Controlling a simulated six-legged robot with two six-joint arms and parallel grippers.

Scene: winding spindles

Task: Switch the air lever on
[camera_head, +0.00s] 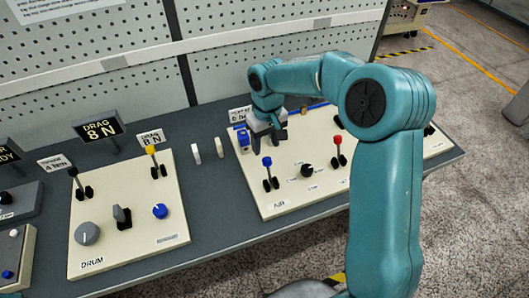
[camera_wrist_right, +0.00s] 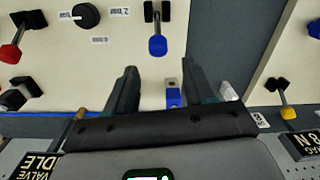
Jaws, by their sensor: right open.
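My left gripper is not in view.
A red-knobbed lever (camera_head: 337,141) and a black dial (camera_head: 307,170) sit right of the blue lever. A small blue part (camera_head: 243,138) is beside my gripper. The DRUM panel (camera_head: 115,255) with more levers is at left. A perforated wall (camera_head: 240,70) rises behind.

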